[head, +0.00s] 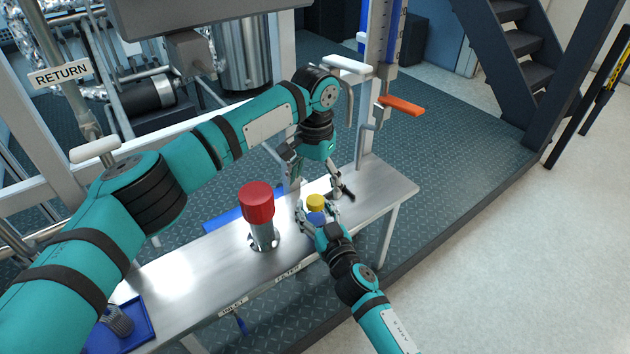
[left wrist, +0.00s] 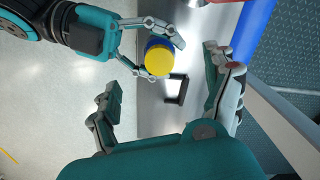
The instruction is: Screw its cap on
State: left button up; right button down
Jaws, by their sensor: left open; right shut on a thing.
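A small blue container (head: 316,217) with a round yellow cap (head: 315,201) on its top is at the right part of the steel bench. My right gripper (head: 317,211) is shut on the blue container. In the left wrist view, the yellow cap (left wrist: 158,61) covers most of the blue container (left wrist: 151,43), between the right gripper's fingers (left wrist: 148,47). I cannot tell whether the cap is threaded tight. My left gripper (head: 321,186) is open above the cap, pointing down. Its fingers are spread to both sides, apart from the cap.
A metal cylinder with a red top (head: 257,202) stands on the steel bench (head: 185,272), left of the container. A blue tray (head: 147,318) holds a grey ribbed part (head: 118,321). A dark bracket-shaped thing (left wrist: 178,89) shows near the cap. An orange handle (head: 402,106) is behind.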

jog(key=shift+c, duration=1.9)
grip_release()
pick_arm(q)
notch_tip(320, 180, up, 7)
jog(key=shift+r, duration=0.2)
pick_arm(e)
jog(key=v, duration=1.2)
